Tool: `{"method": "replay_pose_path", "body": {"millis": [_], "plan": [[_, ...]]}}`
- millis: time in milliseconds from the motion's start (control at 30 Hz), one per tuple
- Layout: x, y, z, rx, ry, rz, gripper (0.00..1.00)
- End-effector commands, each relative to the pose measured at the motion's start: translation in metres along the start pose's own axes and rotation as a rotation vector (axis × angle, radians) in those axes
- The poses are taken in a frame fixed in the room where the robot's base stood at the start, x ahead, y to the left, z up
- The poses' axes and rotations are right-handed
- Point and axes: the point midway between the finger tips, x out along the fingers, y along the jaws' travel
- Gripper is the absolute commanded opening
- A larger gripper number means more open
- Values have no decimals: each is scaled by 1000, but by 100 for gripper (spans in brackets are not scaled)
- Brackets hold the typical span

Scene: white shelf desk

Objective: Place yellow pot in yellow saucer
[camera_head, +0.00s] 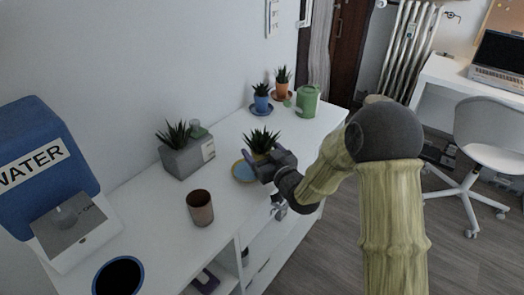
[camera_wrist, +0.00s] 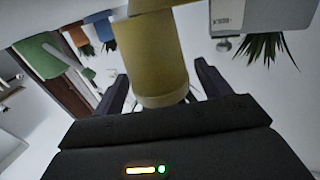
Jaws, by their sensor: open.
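The yellow pot (camera_wrist: 155,55) with a spiky green plant (camera_head: 261,139) is at the middle of the white shelf top, its body mostly hidden by my gripper in the head view. The yellow saucer (camera_head: 240,172) shows at the pot's lower left, partly covered by my gripper. I cannot tell whether the pot's base rests in it. My gripper (camera_head: 257,158) is open. In the upside-down wrist view its dark fingers (camera_wrist: 163,84) stand on either side of the pot, with gaps showing.
A grey planter (camera_head: 187,157) and a brown cup (camera_head: 200,208) stand to the left. A blue pot (camera_head: 262,103), an orange pot (camera_head: 282,89) and a green watering can (camera_head: 307,101) are at the far end. A water dispenser (camera_head: 50,165) is at the left.

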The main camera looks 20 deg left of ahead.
Motion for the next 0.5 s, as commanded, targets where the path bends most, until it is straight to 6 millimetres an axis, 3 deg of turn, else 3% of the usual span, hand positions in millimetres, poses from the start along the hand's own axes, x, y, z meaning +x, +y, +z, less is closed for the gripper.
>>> {"method": "replay_pose_path", "body": {"millis": [367,500], "plan": [[0,0,-16,0,0,0,76],[-27,1,-10,-1,-2,1,76]]}}
